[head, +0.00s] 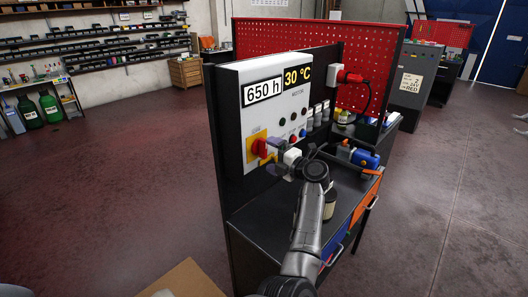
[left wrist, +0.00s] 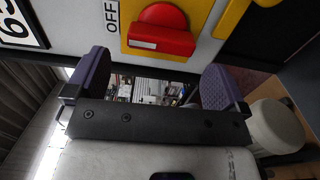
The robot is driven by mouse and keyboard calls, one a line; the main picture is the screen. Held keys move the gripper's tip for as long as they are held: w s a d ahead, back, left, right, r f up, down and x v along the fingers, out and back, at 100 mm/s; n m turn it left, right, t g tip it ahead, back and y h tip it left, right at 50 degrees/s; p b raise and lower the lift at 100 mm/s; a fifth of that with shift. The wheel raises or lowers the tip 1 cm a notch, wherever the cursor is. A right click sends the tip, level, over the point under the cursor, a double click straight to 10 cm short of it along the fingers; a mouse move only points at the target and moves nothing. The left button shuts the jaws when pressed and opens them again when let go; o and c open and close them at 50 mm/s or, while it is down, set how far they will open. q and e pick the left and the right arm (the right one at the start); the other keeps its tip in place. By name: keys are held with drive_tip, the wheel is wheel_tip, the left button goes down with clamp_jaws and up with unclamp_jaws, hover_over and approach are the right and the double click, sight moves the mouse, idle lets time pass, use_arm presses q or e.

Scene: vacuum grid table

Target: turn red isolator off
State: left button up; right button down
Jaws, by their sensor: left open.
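The red isolator (head: 261,147) is a knob on a yellow plate (head: 253,159) at the lower left of the white control panel (head: 243,99). In the left wrist view the knob (left wrist: 163,30) is at the top, a round red base with a bar bearing a white stripe. An OFF label (left wrist: 112,17) stands beside its plate. My left gripper (head: 279,160) is just right of the knob in the head view. In the left wrist view its two purple fingers (left wrist: 157,63) are apart, with the knob beyond their tips. No contact is visible. My right gripper is out of view.
The panel also carries small buttons and 650 h (head: 263,91) and 30 °C displays. A blue device (head: 365,159) sits on the bench (head: 262,229). A cardboard box (head: 187,279) is in front.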

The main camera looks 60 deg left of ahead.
use_arm(q)
drive_tip(key=v, duration=0.9)
drive_tip(key=shift+a, duration=0.1)
idle(0.3)
